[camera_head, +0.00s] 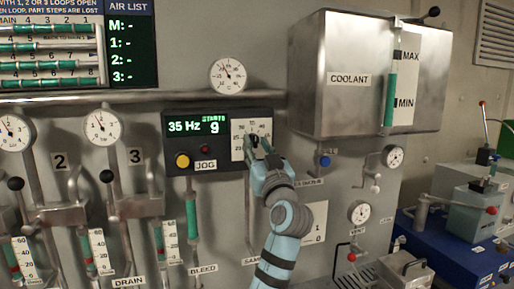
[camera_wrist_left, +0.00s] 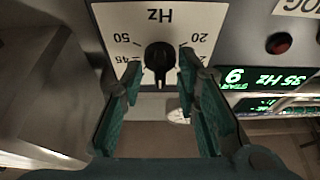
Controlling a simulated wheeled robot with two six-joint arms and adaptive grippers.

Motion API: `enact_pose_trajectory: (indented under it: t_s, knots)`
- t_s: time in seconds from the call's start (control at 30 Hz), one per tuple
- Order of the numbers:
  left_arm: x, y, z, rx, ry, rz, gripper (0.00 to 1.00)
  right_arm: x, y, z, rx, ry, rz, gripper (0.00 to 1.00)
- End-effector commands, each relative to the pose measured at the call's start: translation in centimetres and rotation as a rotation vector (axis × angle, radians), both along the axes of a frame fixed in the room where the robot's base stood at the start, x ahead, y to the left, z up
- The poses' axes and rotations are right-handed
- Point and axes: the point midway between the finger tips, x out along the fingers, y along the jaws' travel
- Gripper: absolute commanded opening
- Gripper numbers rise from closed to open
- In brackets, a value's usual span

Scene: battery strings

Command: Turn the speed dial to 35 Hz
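The speed dial is a black knob (camera_wrist_left: 160,57) on a white scale plate (camera_head: 238,142) marked in Hz. The plate shows upside down in the left wrist view. There the knob's pointer end is toward the picture's bottom, about midway between 20 and 50. The green display (camera_head: 196,126) reads 35 Hz and STARTS 9; it also shows upside down in the wrist view (camera_wrist_left: 264,78). My left gripper (camera_head: 261,146) is at the dial. In the wrist view its green-padded fingers (camera_wrist_left: 160,68) stand open on either side of the knob, with gaps visible. My right gripper is out of view.
A yellow button (camera_head: 182,161) and a red button (camera_head: 205,150) are left of the dial. The coolant tank (camera_head: 347,100) juts out at upper right. Valves and gauges lie below and right, with a blue bench (camera_head: 440,240) at far right.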

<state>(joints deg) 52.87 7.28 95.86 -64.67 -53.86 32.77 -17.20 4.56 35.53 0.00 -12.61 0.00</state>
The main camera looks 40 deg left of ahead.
Motion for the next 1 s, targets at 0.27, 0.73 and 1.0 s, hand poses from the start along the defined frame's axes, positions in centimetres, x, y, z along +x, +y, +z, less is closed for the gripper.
enact_pose_trajectory:
  t_s: [0.27,0.73,1.0]
  knots:
    - [-1.8,-2.8,-1.5,-0.004,0.000,-0.005,0.29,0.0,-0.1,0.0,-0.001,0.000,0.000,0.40]
    - [-6.4,-9.1,-4.6,-0.001,0.000,0.001,0.29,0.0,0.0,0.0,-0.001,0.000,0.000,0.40]
    - [-6.3,-9.1,-4.6,0.000,0.000,0.000,0.29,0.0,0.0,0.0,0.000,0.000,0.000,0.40]
